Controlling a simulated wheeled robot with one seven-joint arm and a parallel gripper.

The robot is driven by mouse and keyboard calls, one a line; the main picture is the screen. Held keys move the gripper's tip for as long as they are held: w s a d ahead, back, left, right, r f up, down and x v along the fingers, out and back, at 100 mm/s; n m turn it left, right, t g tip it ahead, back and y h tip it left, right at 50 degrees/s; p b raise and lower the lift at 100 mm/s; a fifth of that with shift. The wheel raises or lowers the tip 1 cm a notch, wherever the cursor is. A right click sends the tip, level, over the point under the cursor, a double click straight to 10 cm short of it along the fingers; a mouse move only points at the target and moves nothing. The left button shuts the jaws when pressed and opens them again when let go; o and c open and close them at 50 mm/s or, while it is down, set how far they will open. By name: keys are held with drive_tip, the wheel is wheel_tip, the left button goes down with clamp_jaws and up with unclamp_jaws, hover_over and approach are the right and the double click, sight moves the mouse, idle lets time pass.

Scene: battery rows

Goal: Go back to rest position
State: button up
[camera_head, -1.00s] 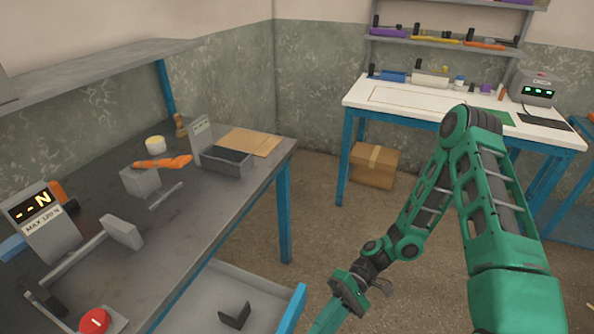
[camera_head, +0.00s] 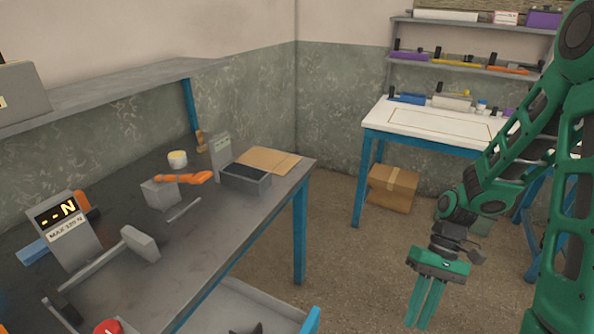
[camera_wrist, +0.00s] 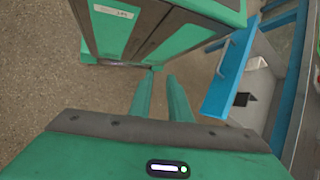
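My gripper (camera_head: 426,304) hangs over the open floor to the right of the grey bench, pointing down. Its two green fingers are a little apart, with nothing visible between them. In the wrist view the fingers (camera_wrist: 160,98) also show a gap and are empty. They point toward my own green base. My green arm comes down from the right edge of the head view.
The grey bench (camera_head: 133,205) on the left carries a force gauge (camera_head: 67,223), an orange tool (camera_head: 185,178) and a bin (camera_head: 245,180). Its drawer (camera_head: 235,308) stands open. A white table (camera_head: 425,121) and a cardboard box (camera_head: 391,188) are at the back. Floor between is clear.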

drive_tip(key=s+d+r+m+t+h, duration=0.2)
drive_tip(key=s+d+r, duration=0.3)
drive_tip(key=r, duration=0.4)
drive_tip(key=s+d+r+m+t+h, duration=0.1)
drive_tip(key=s+d+r+m+t, duration=0.3)
drive_tip(key=d+r, duration=0.4)
drive_tip(key=shift+s+d+r+h, duration=0.25)
drive_tip(key=shift+s+r+h, duration=0.2)
drive_tip(key=shift+r, duration=0.2)
